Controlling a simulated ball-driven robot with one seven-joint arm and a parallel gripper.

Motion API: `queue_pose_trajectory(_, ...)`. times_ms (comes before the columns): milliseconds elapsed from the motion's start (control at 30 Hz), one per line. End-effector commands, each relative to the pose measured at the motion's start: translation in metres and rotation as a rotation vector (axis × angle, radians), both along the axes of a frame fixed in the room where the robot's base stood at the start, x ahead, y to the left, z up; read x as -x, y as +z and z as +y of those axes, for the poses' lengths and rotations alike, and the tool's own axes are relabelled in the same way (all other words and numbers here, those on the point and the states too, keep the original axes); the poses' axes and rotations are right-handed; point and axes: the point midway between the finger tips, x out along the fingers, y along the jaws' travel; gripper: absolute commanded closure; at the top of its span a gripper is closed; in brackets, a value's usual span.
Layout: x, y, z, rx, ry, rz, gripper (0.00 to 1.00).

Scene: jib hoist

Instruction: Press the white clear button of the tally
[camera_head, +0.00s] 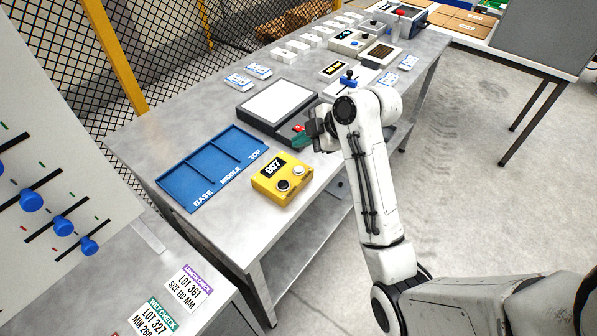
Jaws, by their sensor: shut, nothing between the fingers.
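The tally is a yellow box (270,186) near the front edge of the grey metal bench. Its black display (273,169) reads 007. On its top are a dark button (283,185) and a white button (298,170). My gripper (303,141) is above the bench, behind and slightly right of the tally in the picture, near the scale-like device. It is shut, with nothing seen held in it, and it is apart from the tally. My wrist hides part of the gripper.
A blue tray (190,186) marked BASE, MIDDLE, TOP lies left of the tally. A dark device with a pale plate (278,101) stands behind. More devices and white blocks (283,56) line the bench further back. A panel with blue knobs (63,226) stands at the left.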

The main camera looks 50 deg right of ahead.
Motion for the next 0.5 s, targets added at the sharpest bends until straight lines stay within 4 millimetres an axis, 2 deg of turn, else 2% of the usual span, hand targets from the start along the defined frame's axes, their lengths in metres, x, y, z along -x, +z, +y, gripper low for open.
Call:
queue_pose_trajectory(33, 0.0, -0.013, 0.0, -0.001, 0.0, 0.001, 1.0)
queue_pose_trajectory(200, 0.0, -0.037, 0.0, 0.0, -0.001, 0.002, 1.0)
queue_pose_trajectory(500, 0.0, -0.064, 0.0, 0.0, 0.001, 0.001, 1.0)
